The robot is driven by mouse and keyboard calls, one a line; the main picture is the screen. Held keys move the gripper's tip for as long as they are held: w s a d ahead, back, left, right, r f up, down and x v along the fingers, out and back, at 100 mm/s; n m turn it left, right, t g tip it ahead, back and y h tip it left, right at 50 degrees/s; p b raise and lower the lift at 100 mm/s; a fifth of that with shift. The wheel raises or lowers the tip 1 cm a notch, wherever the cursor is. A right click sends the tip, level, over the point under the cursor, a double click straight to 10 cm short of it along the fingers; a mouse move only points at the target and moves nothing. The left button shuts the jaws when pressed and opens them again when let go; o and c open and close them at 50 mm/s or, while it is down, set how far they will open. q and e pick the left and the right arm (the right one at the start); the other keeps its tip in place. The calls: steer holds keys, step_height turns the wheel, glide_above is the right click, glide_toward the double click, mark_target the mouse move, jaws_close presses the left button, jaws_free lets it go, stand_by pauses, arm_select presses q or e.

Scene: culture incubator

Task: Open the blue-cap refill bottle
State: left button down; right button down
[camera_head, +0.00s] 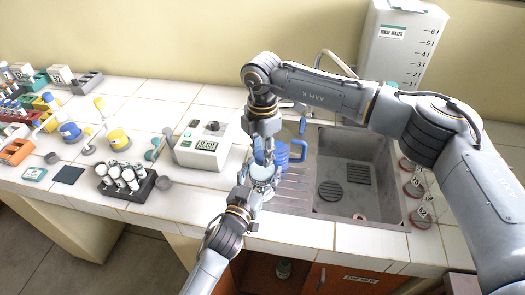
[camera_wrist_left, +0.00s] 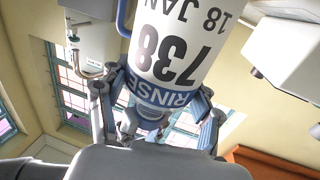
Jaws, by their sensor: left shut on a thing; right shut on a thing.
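The bottle (camera_head: 262,172) stands upright between my two grippers at the left edge of the sink, its blue cap (camera_head: 260,157) mostly covered by my right gripper. My left gripper (camera_head: 258,186) comes from the front and is shut around the bottle's body. In the left wrist view, my left gripper (camera_wrist_left: 155,112) has a finger on each side of the white bottle (camera_wrist_left: 168,48), whose label reads 738, 18 JAN and RINSE. My right gripper (camera_head: 263,146) points down from above, shut on the cap. Whether the cap has turned cannot be told.
A white device (camera_head: 205,146) is to the left, and the grey sink (camera_head: 345,180) to the right. A black rack of tubes (camera_head: 128,183) and several bottles stand farther left. A large rinse water tank (camera_head: 400,45) is at the back.

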steer(key=n, duration=2.1)
steer(key=shift+n, duration=0.4)
steer(key=n, duration=1.7)
steer(key=shift+r, duration=0.1)
steer(key=n, duration=0.4)
steer(key=shift+n, duration=0.3)
steer(key=n, duration=0.5)
steer(key=shift+n, duration=0.4)
